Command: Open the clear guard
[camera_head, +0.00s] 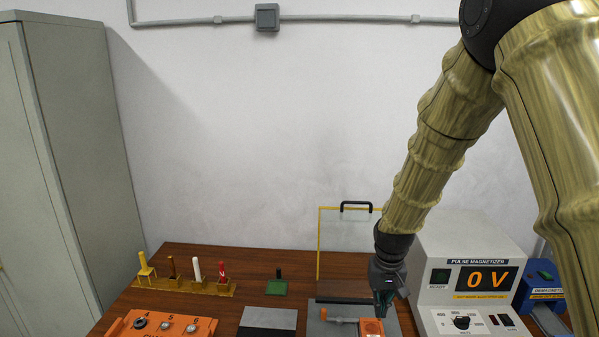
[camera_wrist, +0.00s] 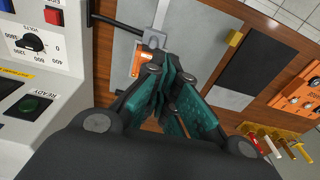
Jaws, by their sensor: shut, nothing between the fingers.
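The clear guard (camera_head: 345,245) is a see-through panel with a thin yellow frame and a black handle (camera_head: 356,204) on its top edge. In the head view it stands upright at the back of a grey plate (camera_head: 315,330). My arm hides its right side. My gripper (camera_head: 384,306) is shut and empty, pointing down in front of the guard's right side, above an orange block (camera_head: 371,327). I see no contact with the guard. In the wrist view my gripper's teal fingers (camera_wrist: 178,112) are together; the guard cannot be made out clearly there.
The pulse magnetizer (camera_head: 463,285) reads 0 V, close to the right of my gripper. An orange-handled lever (camera_head: 340,319) lies on the plate. A dark grey pad (camera_head: 268,322), a green block (camera_head: 277,287), a rack of coloured tools (camera_head: 185,285) and an orange gauge block (camera_head: 160,325) stand left.

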